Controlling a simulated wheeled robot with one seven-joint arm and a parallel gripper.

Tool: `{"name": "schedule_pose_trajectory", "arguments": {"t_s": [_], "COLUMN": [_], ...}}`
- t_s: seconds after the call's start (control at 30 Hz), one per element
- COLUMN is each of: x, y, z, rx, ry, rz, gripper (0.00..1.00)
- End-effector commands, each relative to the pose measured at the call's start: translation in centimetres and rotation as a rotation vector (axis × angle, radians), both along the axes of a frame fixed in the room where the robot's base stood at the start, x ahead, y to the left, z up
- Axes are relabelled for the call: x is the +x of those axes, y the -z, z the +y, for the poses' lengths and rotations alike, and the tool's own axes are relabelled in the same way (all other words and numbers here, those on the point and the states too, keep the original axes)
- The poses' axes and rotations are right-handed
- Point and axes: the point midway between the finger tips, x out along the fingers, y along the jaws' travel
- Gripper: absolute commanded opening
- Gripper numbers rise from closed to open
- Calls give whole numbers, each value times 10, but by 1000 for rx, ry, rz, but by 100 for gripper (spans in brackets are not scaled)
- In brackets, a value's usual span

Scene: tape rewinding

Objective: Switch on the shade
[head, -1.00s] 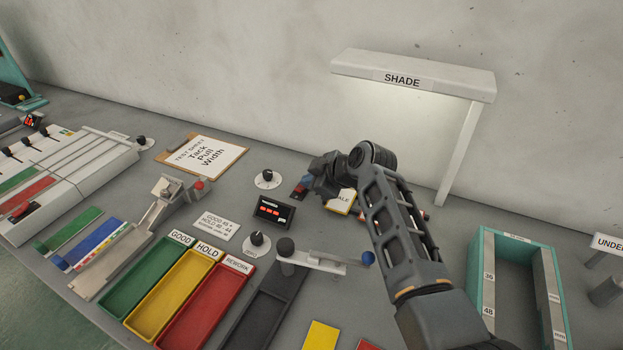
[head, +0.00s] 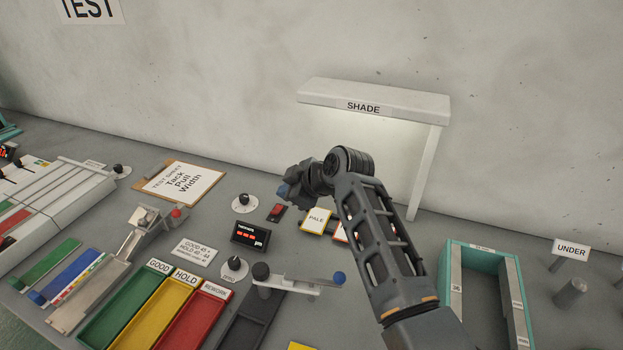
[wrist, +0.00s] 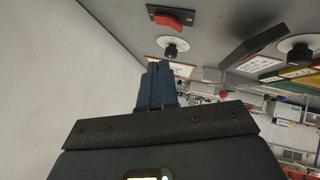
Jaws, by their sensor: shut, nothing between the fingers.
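The white shade (head: 430,108), labelled SHADE, stands against the wall on a post, and the wall under it looks brightly lit. A red rocker switch (head: 276,212) on a dark base lies on the bench, left of the PALE card. It also shows at the top of the wrist view (wrist: 172,17). My gripper (head: 287,190) is raised above and behind the switch in the head view, apart from it. In the wrist view its blue fingers (wrist: 157,85) are together and empty. How the rocker is tilted is too small to tell.
White-based dials (head: 244,203) and a dark red-digit display (head: 250,233) stand near the switch. The clipboard (head: 180,182) lies to the left, the PALE card (head: 315,220) to the right. A teal-framed box (head: 448,275) stands further right. Air above the switch looks clear.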

Motion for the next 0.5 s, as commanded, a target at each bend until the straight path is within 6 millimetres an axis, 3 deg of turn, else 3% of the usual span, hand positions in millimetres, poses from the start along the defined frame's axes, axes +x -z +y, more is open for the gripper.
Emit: {"name": "schedule_pose_trajectory", "arguments": {"t_s": [0.2, 0.5], "x": [-15, -28], "y": [-25, -51], "z": [-27, -49], "rx": [-1, -1], "ry": [0, -2], "rz": [-1, 1], "gripper": [0, 0]}}
